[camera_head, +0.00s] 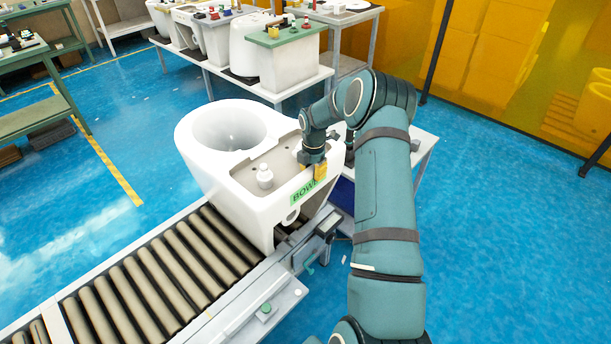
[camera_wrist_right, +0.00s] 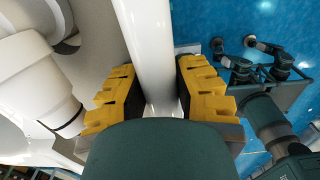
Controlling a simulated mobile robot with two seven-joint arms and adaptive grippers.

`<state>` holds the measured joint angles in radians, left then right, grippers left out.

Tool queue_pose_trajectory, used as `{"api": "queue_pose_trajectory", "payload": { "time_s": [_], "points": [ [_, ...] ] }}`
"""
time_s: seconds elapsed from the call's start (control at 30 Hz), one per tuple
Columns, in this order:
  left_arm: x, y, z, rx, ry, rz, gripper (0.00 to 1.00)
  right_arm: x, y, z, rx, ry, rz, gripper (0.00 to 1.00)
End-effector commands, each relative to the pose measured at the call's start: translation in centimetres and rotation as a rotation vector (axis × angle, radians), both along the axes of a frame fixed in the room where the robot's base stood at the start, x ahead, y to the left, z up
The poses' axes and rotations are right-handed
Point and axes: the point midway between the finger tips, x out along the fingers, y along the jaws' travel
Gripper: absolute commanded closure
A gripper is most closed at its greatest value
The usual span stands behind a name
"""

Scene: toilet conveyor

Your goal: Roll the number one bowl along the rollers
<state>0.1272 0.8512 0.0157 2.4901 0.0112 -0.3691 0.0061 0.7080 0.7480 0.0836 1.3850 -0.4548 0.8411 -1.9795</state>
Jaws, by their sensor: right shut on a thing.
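The white toilet bowl (camera_head: 225,185) sits at the far end of the roller conveyor (camera_head: 165,270) in the head view. A green label (camera_head: 304,192) on its near side reads "BOW"; the rest, including any number, is hidden by my gripper. My right gripper (camera_head: 316,170) is at the bowl's right rear edge. In the right wrist view, its yellow-padded fingers (camera_wrist_right: 157,85) are on both sides of the bowl's white wall (camera_wrist_right: 148,40), shut on it. My left gripper is not in view.
A metal box with a green button (camera_head: 265,309) is on the conveyor's near side. Green benches (camera_head: 32,118) stand at the left. Blue floor is open at the right.

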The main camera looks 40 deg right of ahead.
Motion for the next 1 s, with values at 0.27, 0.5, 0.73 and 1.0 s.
{"api": "queue_pose_trajectory", "payload": {
  "time_s": [0.27, 0.5, 0.73, 1.0],
  "points": [
    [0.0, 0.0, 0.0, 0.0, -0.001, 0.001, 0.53, -0.1, -0.1, -0.3, 0.007, 0.007, 0.002, 1.0],
    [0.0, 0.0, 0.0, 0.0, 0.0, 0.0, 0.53, -0.1, -0.2, -0.2, 0.005, 0.006, 0.001, 0.48],
    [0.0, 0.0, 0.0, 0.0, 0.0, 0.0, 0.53, 0.0, -0.2, -0.1, 0.003, 0.003, 0.001, 0.38],
    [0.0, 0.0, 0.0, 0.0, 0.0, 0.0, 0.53, 0.1, -0.3, 1.3, 0.001, 0.0, 0.001, 0.38]
  ]
}}
